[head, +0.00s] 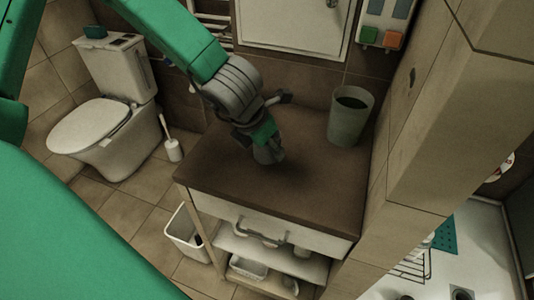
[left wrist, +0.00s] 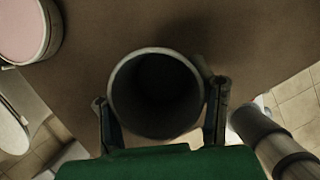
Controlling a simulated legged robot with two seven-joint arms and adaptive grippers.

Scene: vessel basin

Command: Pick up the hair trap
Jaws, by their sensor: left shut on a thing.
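My left gripper (head: 264,143) comes down over the brown countertop (head: 250,185). It is shut on a grey, round, cup-like thing (head: 269,154). In the left wrist view this thing (left wrist: 155,92) is a hollow cylinder with a dark inside, held between the two fingers of the gripper (left wrist: 162,108). A soft shadow lies on the countertop beside it; I cannot tell how large the gap is. I cannot make out a hair trap for certain. A small dark round piece (head: 405,297) and a drain-like spot (head: 461,294) show on the white shower floor. My right gripper is not in view.
A grey-green bin (head: 349,117) stands at the back right of the countertop, by the tiled wall (head: 440,110). The toilet (head: 100,125) and toilet brush (head: 172,148) are left. A white waste bin (head: 187,235) stands beside the open-shelved cabinet. The countertop's front left is clear.

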